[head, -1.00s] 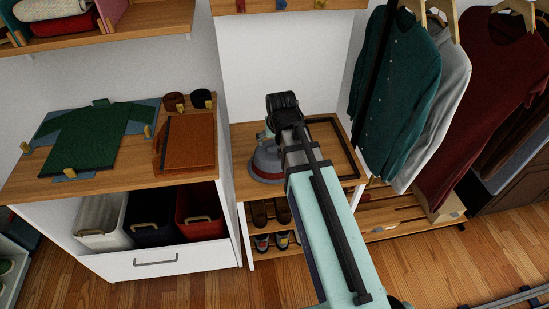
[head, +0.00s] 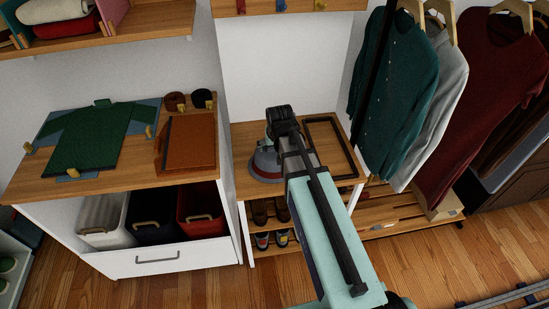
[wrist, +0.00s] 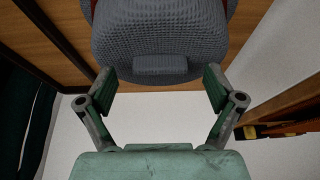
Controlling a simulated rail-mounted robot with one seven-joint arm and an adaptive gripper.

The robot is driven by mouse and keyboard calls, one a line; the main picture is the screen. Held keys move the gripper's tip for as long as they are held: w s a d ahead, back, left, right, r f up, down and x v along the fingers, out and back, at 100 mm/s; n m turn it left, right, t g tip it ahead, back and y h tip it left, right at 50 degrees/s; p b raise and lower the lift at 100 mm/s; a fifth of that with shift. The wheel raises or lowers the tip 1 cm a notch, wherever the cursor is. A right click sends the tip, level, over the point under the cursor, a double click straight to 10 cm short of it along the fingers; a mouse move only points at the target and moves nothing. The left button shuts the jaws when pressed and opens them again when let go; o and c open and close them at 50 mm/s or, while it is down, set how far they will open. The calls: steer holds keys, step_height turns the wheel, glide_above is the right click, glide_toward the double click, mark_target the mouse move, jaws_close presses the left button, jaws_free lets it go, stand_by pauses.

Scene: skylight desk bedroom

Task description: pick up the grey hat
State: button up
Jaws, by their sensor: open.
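The grey hat (head: 266,163), with a red band, rests on the wooden top of the shoe bench (head: 312,188). My arm covers its right part in the head view. In the wrist view the hat's grey knitted surface (wrist: 158,35) fills the top middle, with a small grey tab at its near edge. My gripper (wrist: 160,86) is open, with one finger on each side of that near edge. I cannot tell whether the fingers touch the hat. In the head view the fingers are hidden behind my wrist.
A dark empty frame-like tray (head: 348,160) lies right of the hat on the bench. Hanging clothes (head: 395,110) crowd the right side. Shoes sit on shelves below.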

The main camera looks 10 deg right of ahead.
steer(key=c, duration=1.7)
steer(key=shift+o, duration=0.2)
steer(key=shift+r, duration=0.2)
